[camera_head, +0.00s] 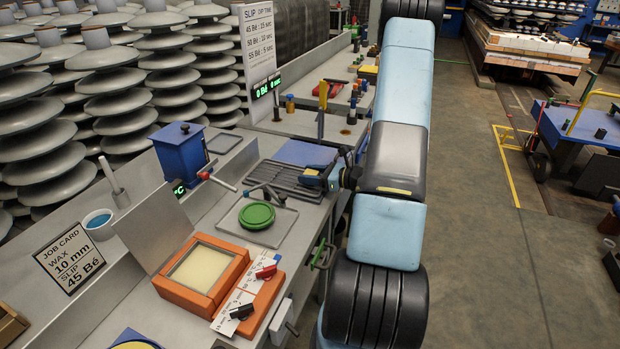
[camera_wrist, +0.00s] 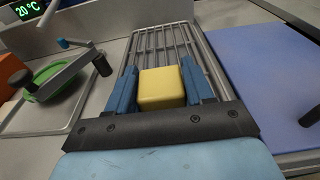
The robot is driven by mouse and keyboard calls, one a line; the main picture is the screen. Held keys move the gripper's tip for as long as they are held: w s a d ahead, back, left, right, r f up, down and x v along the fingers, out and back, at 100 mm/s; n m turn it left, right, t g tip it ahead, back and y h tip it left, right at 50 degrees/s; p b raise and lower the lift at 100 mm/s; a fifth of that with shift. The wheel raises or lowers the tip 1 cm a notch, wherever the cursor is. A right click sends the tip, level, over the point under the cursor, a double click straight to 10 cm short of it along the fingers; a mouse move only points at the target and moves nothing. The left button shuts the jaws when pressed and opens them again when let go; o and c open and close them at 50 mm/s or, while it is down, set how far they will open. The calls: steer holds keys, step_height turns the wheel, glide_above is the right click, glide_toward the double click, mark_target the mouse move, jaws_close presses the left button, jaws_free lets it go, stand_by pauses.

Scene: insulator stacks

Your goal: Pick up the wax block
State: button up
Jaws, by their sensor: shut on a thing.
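The wax block (camera_wrist: 162,88) is a small yellow block with rounded edges in the wrist view. It sits between the two blue fingers of my gripper (camera_wrist: 162,90), which is shut on it. The block is over the grey wire rack (camera_wrist: 160,42); I cannot tell whether it touches the bars.
A green disc (camera_head: 257,215) lies on a grey tray left of the rack, with a crank handle (camera_head: 268,191) close by. A blue mat (camera_head: 305,153) lies beyond the rack. An orange box (camera_head: 202,272) with a pale yellow inside stands nearer. A blue canister (camera_head: 181,150) stands behind.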

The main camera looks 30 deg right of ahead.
steer(key=shift+c, duration=0.5)
